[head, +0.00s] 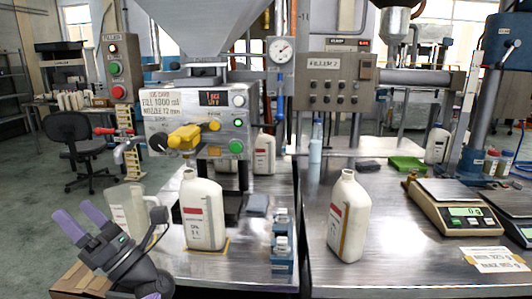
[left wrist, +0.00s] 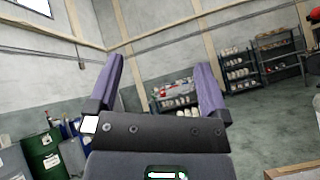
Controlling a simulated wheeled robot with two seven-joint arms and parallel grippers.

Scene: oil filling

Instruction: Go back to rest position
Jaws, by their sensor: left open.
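My left gripper (head: 80,225) is open and empty at the lower left, in front of the table's left end. In the left wrist view its two purple fingers (left wrist: 155,85) stand apart with nothing between them, facing the far wall and shelves. A white bottle with a red-marked label (head: 203,212) stands upright on the table under the filler, to the right of the gripper and apart from it. A second white bottle (head: 348,218) stands upright on the right table. My right gripper does not show.
A translucent jug (head: 128,212) stands close behind the left gripper. A cardboard box (head: 82,277) lies below it. The filler panel (head: 198,120) has a yellow valve (head: 188,137). Scales (head: 458,212) stand at right. In the left wrist view, drums (left wrist: 42,148) stand at left; floor is open beyond.

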